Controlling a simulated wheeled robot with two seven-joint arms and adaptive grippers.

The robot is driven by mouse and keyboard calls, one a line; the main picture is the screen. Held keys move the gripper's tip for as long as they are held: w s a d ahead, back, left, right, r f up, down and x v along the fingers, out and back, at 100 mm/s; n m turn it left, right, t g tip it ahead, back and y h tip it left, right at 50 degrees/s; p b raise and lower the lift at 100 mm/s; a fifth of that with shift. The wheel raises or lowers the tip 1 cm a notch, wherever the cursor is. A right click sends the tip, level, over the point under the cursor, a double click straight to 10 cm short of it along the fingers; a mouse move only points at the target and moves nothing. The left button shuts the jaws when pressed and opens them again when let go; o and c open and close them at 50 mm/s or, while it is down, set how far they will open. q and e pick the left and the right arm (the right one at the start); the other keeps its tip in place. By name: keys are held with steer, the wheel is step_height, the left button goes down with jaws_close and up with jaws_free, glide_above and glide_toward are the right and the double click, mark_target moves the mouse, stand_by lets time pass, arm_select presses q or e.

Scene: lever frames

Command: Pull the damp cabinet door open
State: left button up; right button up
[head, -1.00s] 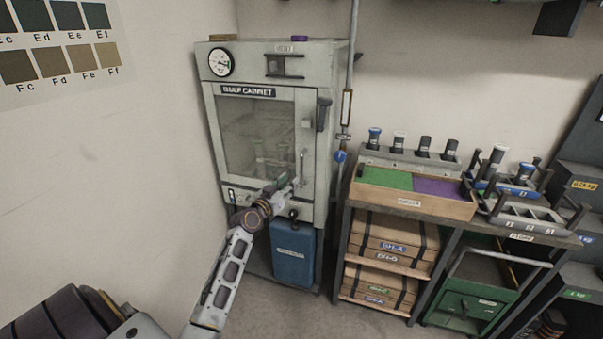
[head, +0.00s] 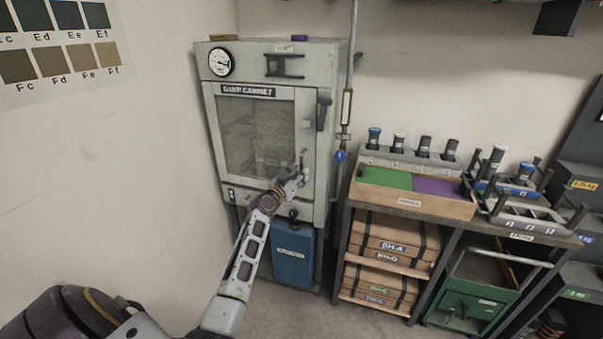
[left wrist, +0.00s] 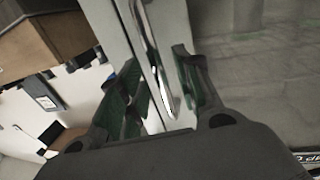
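The damp cabinet (head: 322,85) stands against the back wall. Its door (head: 211,130) has a mesh-like glass pane and looks shut. A slim vertical metal handle (left wrist: 152,50) is on the door's right side; in the head view my gripper partly covers it. My left gripper (head: 298,177) is at the handle, and it also shows in the left wrist view (left wrist: 160,75). Its two green-padded fingers are apart, one on each side of the handle bar. A gap shows beside the bar, so the fingers do not look closed on it. My right gripper is not in view.
A dark latch (head: 323,113) sits on the frame right of the door. A blue container (head: 293,255) stands below the cabinet. A workbench (head: 408,203) with trays and wooden boxes is close on the right.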

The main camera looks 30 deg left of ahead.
arm_select(q)
steer(key=shift+w, duration=1.05)
steer(key=shift+c, duration=0.3)
steer(key=c, duration=0.5)
jaws_close()
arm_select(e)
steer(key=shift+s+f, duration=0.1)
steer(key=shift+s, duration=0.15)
